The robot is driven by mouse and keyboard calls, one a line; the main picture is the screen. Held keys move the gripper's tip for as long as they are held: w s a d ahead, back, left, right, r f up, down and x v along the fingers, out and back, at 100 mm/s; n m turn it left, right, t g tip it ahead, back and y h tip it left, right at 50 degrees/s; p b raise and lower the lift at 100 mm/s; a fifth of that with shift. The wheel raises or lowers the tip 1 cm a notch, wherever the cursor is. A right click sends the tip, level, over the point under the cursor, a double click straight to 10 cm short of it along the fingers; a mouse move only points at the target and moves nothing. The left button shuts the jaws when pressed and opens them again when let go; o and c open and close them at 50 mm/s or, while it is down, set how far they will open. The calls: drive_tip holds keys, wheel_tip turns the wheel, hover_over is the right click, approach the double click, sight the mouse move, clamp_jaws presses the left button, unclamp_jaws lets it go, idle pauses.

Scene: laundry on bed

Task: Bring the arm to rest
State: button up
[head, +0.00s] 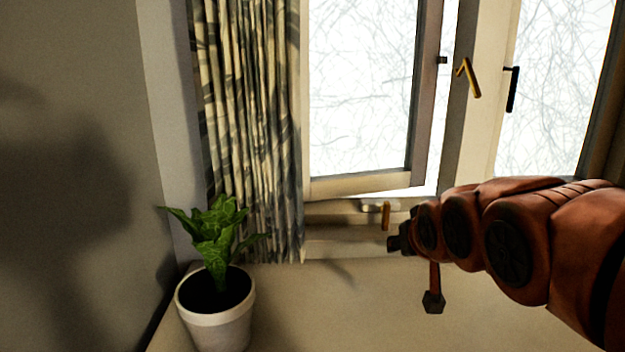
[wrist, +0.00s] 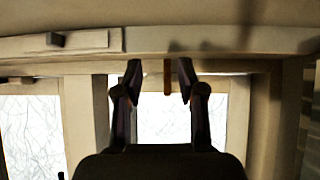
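My orange arm reaches in from the right in the head view, with its dark end, my gripper (head: 402,240), in front of the lower window frame. In the wrist view my gripper (wrist: 160,72) has its two dark fingers spread apart with nothing held between them. A brass-coloured handle (wrist: 167,80) shows between the fingertips in that view. I cannot tell how far it is from the fingers.
A window sash (head: 428,100) is tilted or swung out of its frame, with a brass handle (head: 468,78) to its right. A patterned curtain (head: 250,120) hangs at left. A potted plant (head: 215,310) stands on the pale surface (head: 350,310) at lower left.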

drive_tip(key=s+g+p, duration=0.2)
drive_tip(key=s+p, duration=0.2)
drive_tip(key=s+g+p, duration=0.2)
drive_tip(key=s+p, duration=0.1)
drive_tip(key=s, duration=0.2)
drive_tip(key=s+g+p, duration=0.2)
drive_tip(key=s+p, duration=0.2)
drive_tip(key=shift+s+d+r+p, duration=0.2)
drive_tip(key=shift+s+r+p, duration=0.1)
drive_tip(key=shift+s, duration=0.05)
drive_tip(key=s+r+g+p, duration=0.2)
drive_tip(key=s+p, duration=0.3)
drive_tip(key=s, duration=0.3)
drive_tip(key=s+a+r+g+p, duration=0.1)
drive_tip(key=s+g+p, duration=0.3)
drive_tip(key=s, duration=0.5)
drive_tip(key=shift+s+r+p, duration=0.15)
drive_tip(key=shift+r+p, duration=0.5)
drive_tip(key=shift+p, duration=0.45)
drive_tip(key=shift+a, duration=0.1)
